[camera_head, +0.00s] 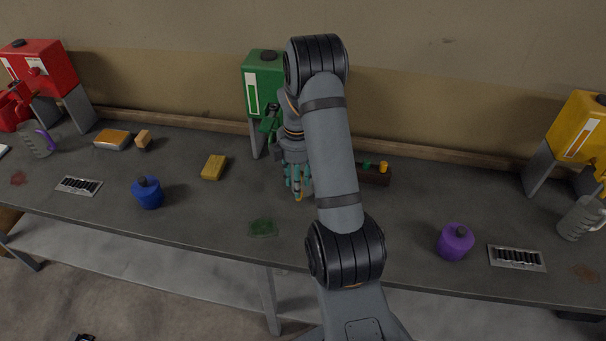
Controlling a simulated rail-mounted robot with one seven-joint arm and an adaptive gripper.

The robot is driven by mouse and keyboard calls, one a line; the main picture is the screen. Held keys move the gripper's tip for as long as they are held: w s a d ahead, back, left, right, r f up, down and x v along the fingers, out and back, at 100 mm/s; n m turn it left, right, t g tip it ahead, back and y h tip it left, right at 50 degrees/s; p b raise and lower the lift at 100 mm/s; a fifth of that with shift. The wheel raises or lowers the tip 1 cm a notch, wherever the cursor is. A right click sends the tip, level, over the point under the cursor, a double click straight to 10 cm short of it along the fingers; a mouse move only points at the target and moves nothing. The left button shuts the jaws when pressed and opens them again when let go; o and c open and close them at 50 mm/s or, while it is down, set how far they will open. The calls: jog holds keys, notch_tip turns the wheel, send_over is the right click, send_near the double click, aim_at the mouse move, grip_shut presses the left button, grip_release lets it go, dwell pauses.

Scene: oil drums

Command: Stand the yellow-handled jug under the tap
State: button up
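My gripper (298,188), with teal fingers, points down over the middle of the bench, in front of the green drum (262,78). A small yellow-orange patch shows at its fingertips; I cannot tell whether this is a jug handle. No yellow-handled jug can be made out, and my arm hides part of the bench. The green drum's tap (270,122) is partly covered by my arm. A clear jug with a purple handle (36,143) stands at the left, near the red drum (42,68). Another clear jug with a pale handle (578,219) stands at the right, near the yellow drum (580,125).
A blue canister (149,193), a yellow block (213,167) and an orange-topped block (112,139) lie left of my gripper. A dark rack with coloured caps (376,176) and a purple canister (455,242) are right. A green patch (262,228) marks the front. Grates (78,186) lie flat.

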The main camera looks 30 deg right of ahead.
aim_at(298, 201)
notch_tip(298, 201, down, 5)
jog(key=shift+p, duration=1)
jog(key=c, duration=0.4)
grip_shut()
